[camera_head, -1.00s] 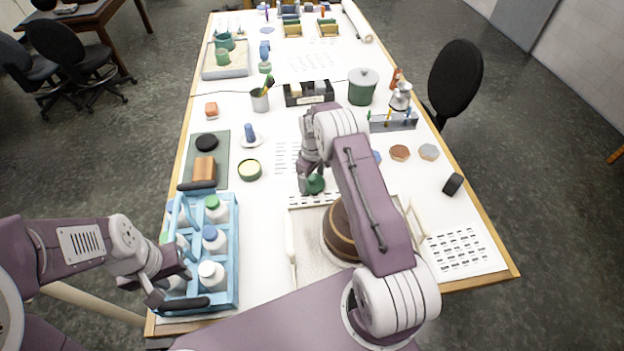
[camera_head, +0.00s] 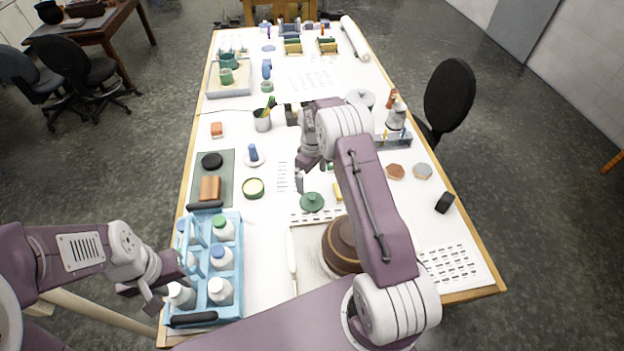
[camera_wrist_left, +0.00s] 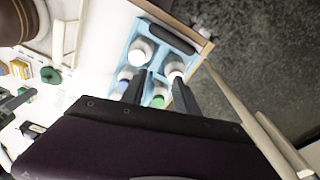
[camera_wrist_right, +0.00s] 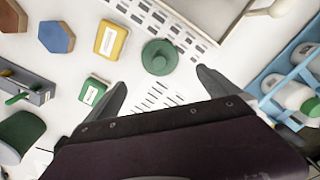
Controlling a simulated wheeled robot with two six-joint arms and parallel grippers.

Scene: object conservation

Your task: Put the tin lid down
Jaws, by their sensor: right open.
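A round green lid with a knob (camera_head: 312,202) lies flat on the white table, knob up, by the edge of a sheet of dark marks. It also shows in the right wrist view (camera_wrist_right: 160,57). My right gripper (camera_head: 303,178) is open and empty, just behind the lid and apart from it. In the right wrist view its fingertips (camera_wrist_right: 162,82) are spread wide, with the lid beyond them. An open green tin with pale contents (camera_head: 253,188) stands to the left. My left gripper (camera_head: 165,285) is open at the left side of the blue bottle crate (camera_head: 237,275).
The crate holds several white bottles. A brown banded round vessel (camera_head: 338,250) stands on a tray in front of the lid, partly behind my right arm. A yellow box (camera_wrist_right: 111,40) and a small green box (camera_wrist_right: 94,91) lie near the lid.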

